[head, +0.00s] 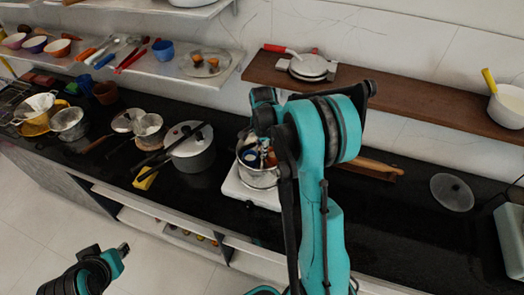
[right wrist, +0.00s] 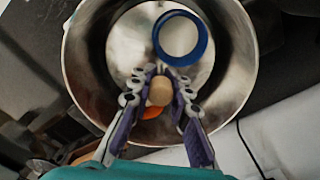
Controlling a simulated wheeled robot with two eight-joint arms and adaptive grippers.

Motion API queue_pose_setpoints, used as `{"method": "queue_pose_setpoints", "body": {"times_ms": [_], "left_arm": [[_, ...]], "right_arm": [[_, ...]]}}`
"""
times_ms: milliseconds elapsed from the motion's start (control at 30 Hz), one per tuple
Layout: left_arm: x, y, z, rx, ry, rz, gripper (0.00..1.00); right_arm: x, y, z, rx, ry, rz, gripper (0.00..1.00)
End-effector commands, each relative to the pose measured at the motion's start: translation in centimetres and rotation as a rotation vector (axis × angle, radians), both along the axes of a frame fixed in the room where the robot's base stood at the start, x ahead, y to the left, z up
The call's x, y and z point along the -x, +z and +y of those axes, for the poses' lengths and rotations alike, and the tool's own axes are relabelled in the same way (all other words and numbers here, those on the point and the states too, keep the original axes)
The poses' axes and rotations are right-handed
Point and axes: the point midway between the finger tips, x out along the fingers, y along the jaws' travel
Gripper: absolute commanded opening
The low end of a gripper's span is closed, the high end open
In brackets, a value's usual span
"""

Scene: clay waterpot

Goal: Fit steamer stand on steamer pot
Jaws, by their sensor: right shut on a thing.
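The steamer pot (head: 258,178) is a shiny metal pot on a white hob. In the right wrist view I look down into its open mouth and bright inner wall (right wrist: 88,62). A round blue-rimmed piece with a pale middle, apparently the steamer stand (right wrist: 203,47), lies within the pot's outline; it also shows at the pot mouth in the head view (head: 249,157). Whether the stand touches the pot is unclear. My left gripper (head: 122,250) is low at the left, away from the counter.
The white hob (head: 236,190) lies under the pot. A grey lidded pot (head: 193,157) with dark handles stands to the left. A wooden rolling pin (head: 372,168) and a glass lid (head: 452,192) lie to the right. A wooden shelf (head: 420,105) runs above. The counter front right is clear.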

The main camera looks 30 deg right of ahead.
Motion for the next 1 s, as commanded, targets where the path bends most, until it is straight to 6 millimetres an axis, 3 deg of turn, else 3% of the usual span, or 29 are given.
{"method": "queue_pose_setpoints", "body": {"times_ms": [1000], "left_arm": [[-0.01, -0.73, 0.0, 0.0, 0.0, 0.0, 0.26]], "right_arm": [[0.0, -0.75, 0.0, 0.0, 0.0, 0.0, 0.0]]}}
